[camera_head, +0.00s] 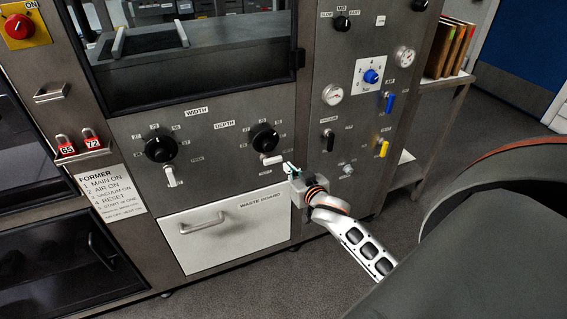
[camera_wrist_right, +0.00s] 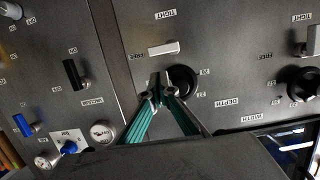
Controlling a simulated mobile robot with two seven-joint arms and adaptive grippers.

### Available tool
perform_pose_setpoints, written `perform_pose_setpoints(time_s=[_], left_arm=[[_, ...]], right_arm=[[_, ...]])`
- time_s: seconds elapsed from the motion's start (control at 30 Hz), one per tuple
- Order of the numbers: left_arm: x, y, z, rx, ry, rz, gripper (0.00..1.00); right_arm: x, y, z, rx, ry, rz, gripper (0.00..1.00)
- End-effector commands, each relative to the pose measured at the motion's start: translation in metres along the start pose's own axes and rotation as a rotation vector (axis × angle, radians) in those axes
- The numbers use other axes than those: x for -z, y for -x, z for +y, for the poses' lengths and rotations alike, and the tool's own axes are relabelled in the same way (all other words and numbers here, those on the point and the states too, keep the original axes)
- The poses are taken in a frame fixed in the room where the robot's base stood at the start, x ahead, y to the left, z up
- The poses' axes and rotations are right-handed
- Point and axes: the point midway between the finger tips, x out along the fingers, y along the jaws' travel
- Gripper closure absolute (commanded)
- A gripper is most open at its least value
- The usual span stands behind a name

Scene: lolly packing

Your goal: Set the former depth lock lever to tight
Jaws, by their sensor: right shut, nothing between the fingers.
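The depth lock lever is a short white handle (camera_head: 272,159) just below the black depth dial (camera_head: 265,137). It lies roughly horizontal; in the upside-down wrist view the lever (camera_wrist_right: 164,48) points toward the label at its side, not the TIGHT label (camera_wrist_right: 165,14). My right gripper (camera_head: 290,169) is right of and slightly below the lever in the head view. In the wrist view its green fingers (camera_wrist_right: 160,88) are shut and empty, in front of the panel near the dial (camera_wrist_right: 183,80). I see no clear contact with the lever. My left gripper is out of view.
The width dial (camera_head: 160,148) and its white lever (camera_head: 170,176), hanging down, are to the left. The white waste board drawer (camera_head: 225,229) is below. A black switch (camera_head: 328,140), blue lever (camera_head: 389,103) and yellow lever (camera_head: 383,148) are to the right.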

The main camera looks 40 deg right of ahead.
Motion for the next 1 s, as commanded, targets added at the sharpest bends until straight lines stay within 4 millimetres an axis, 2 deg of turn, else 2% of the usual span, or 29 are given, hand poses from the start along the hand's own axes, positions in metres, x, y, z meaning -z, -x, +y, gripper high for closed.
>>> perform_pose_setpoints(time_s=[0.3,0.5,0.7,1.0], left_arm=[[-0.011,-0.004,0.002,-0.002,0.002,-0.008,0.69],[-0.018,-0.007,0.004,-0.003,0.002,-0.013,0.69],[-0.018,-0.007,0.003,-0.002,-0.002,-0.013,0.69],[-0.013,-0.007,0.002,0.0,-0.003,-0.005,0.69]], right_arm=[[-0.001,-0.053,0.0,0.0,0.002,0.001,1.0],[-0.001,-0.08,0.0,0.0,0.001,0.0,1.0],[-0.001,-0.092,0.0,0.001,0.001,0.0,1.0],[0.0,-0.093,-0.001,0.001,0.001,0.0,1.0]])
